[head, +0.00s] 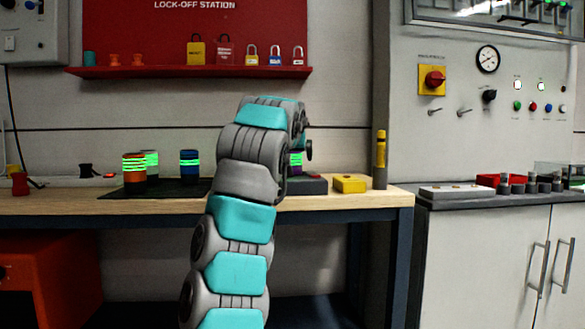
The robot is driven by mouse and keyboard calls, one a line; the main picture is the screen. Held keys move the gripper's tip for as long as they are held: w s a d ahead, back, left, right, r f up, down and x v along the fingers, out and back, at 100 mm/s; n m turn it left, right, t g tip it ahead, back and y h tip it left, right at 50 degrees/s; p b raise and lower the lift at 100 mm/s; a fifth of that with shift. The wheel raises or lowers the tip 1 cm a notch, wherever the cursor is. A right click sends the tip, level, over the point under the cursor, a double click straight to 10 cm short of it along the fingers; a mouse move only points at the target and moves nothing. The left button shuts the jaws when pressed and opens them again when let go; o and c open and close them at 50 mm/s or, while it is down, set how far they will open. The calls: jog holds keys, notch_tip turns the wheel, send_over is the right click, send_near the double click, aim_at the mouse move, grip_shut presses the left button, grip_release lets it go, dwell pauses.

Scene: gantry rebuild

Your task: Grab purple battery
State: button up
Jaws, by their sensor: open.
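The purple battery (296,160) with glowing green bands stands on the workbench, at or on a low dark grey block. My arm covers its left side, so only a narrow strip shows. My gripper (308,150) is at the end of my arm, which reaches over the bench. Only a small dark part of it shows, just right of the battery's upper part. The fingertips are mostly hidden behind my arm, and I cannot see whether they touch the battery. The jaws are open.
An orange battery (134,175), a pale battery (152,163) and a blue battery (189,168) stand at left around a black mat (172,190). The dark grey block (312,186), a yellow box (349,184) and a yellow-topped post (380,160) are at right. A red shelf (150,72) hangs above.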

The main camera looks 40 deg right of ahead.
aim_at(291, 157)
jog(key=x, duration=0.4)
jog(key=shift+w+p, duration=0.1)
jog(key=shift+p, duration=0.2)
jog(key=shift+c, duration=0.3)
grip_shut()
